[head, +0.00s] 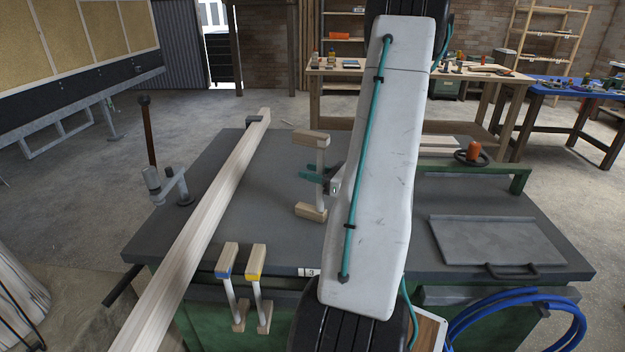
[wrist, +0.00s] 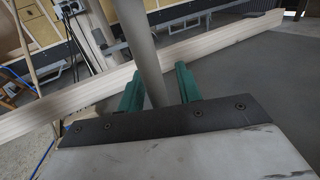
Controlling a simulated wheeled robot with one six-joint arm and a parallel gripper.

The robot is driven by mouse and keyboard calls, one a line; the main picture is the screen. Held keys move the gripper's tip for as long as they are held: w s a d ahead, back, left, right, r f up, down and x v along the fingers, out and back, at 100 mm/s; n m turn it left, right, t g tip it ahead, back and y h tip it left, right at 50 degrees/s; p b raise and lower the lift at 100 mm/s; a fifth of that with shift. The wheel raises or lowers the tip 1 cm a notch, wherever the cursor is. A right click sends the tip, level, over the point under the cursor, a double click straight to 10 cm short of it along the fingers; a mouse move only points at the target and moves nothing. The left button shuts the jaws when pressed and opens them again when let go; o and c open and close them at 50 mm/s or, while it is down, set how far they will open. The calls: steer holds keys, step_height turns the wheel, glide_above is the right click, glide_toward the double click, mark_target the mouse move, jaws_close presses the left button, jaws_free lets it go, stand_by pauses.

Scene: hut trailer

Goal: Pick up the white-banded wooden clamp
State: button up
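A wooden clamp with a pale bar and two wooden jaws stands upright on the dark bench top, left of my arm; its upper jaw (head: 311,137) and lower jaw show in the head view. No blue or yellow band shows on it, and a white band is hard to make out. My gripper (head: 312,173) is at its bar, halfway up. In the wrist view the two teal fingers (wrist: 160,88) stand apart with the grey-white bar (wrist: 148,55) between them. The bar is close to the left finger, and a gap shows at the right finger.
A blue-banded clamp (head: 227,262) and a yellow-banded clamp (head: 256,262) are at the bench's front edge. A long wooden beam (head: 205,215) crosses the bench's left side, near a metal holdfast (head: 165,186). A grey metal plate (head: 495,242) lies on the right.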

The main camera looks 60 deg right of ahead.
steer(key=shift+c, duration=0.3)
jaws_close()
steer(key=shift+r, duration=0.15)
